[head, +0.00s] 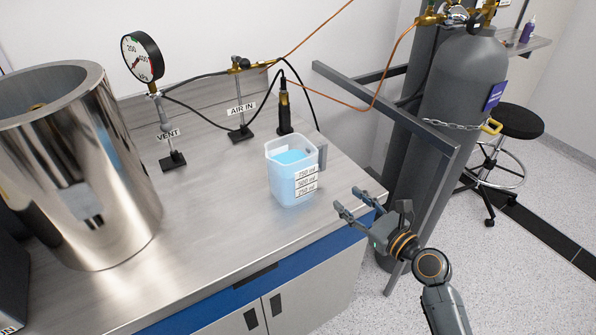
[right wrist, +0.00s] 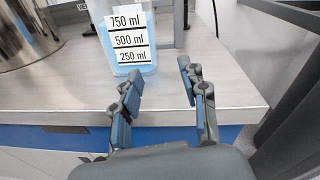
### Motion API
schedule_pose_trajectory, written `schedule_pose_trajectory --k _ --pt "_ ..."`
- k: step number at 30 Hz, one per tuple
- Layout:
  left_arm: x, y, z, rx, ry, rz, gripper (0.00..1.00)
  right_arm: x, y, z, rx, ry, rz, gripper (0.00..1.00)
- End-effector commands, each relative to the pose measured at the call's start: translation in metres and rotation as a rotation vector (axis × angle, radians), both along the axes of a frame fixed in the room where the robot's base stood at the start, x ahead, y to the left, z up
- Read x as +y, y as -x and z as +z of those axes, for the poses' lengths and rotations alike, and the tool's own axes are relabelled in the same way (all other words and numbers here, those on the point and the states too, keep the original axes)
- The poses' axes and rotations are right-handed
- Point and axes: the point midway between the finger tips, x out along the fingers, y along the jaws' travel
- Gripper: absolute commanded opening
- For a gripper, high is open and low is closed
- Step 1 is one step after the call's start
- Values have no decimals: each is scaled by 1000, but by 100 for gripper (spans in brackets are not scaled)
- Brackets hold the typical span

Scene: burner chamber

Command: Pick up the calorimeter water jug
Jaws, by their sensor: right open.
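The calorimeter water jug (head: 291,175) is a clear square jug with blue water and volume labels. It stands upright near the front right of the steel bench, its grey handle (head: 322,157) on the right side. In the right wrist view the jug (right wrist: 128,42) shows just beyond the fingers, slightly left of centre. My right gripper (head: 348,202) is open and empty, to the right of the jug and apart from it, by the bench's front right edge. Its two fingers also show spread in the right wrist view (right wrist: 158,88). My left gripper is not in view.
A large shiny metal cylinder (head: 90,165) stands left on the bench (head: 215,205). Behind the jug are a gauge on the VENT stand (head: 172,160), the AIR IN stand (head: 240,132) and a black-handled torch (head: 284,110). A chained gas cylinder (head: 455,100) and metal frame (head: 425,205) stand right.

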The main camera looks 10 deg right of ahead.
Motion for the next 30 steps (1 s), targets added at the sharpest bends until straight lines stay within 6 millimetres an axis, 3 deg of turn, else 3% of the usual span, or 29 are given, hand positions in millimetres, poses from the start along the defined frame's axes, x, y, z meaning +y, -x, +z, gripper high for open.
schedule_pose_trajectory --k 6,18,26,30 --pt "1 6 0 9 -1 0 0 -18 -17 20 2 -221 -59 43" --pt "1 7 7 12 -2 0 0 6 -83 21 3 -227 -59 43" --pt "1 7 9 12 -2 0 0 11 -102 22 2 -225 -59 43" --pt "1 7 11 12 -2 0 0 15 -124 24 3 -225 -59 43"
